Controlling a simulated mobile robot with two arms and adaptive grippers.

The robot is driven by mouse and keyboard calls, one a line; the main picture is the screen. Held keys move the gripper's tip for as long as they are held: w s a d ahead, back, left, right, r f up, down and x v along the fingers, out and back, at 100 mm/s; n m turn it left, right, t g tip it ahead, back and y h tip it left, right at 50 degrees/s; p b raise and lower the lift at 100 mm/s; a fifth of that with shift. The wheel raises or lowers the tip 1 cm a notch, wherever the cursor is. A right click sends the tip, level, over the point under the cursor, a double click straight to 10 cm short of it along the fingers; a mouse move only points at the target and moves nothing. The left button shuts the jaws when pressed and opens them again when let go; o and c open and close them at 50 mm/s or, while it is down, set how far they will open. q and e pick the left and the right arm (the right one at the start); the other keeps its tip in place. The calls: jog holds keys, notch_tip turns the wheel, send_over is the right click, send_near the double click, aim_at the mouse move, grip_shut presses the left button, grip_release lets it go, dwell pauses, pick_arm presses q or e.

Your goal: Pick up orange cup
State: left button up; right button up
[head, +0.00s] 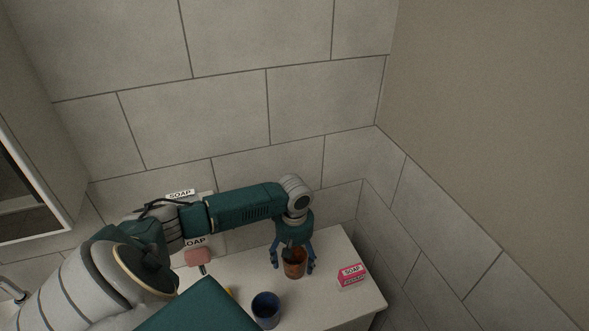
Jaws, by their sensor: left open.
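The orange cup (294,267) stands on the white counter, close to the back wall. It looks brownish-orange in this light. My left gripper (294,265) points down over it from above, with its teal fingers spread on the cup's left and right sides. The fingers are open, and I cannot tell whether they touch the cup. The gripper body hides part of the cup's rim. My right gripper is not in view.
A dark blue cup (266,309) stands in front of the orange cup. A pink soap box (351,275) is to the right, near the counter's (335,298) right edge. A pink-headed brush-like item (198,258) is to the left. Tiled walls close in behind and right.

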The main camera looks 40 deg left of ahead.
pick_arm(q)
jog(key=c, duration=1.3)
jog(key=shift+r, duration=0.15)
